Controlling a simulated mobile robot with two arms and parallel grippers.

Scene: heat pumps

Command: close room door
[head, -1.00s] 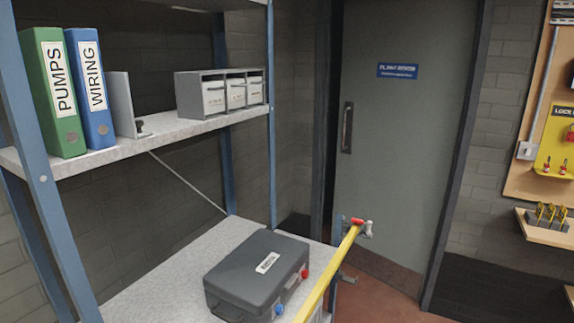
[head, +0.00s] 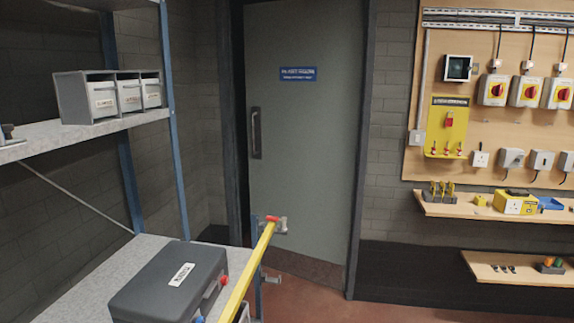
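The room door (head: 305,150) is a grey-green door in a dark frame, at the back in the middle of the head view. It carries a blue sign (head: 298,74) and a vertical dark pull handle (head: 256,133) on its left side. The door looks to be in or near its frame; a dark strip runs along its left edge, and I cannot tell whether it is fully shut. Its lower left part is hidden behind a yellow bar and fittings. Neither of my grippers shows in the view.
A metal shelf unit (head: 172,110) stands on the left, with a black case (head: 168,285) on its lower shelf. A yellow bar (head: 250,265) slants up before the door. A wooden tool board (head: 480,120) and shelves (head: 520,270) are on the right. Red floor (head: 310,300) shows before the door.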

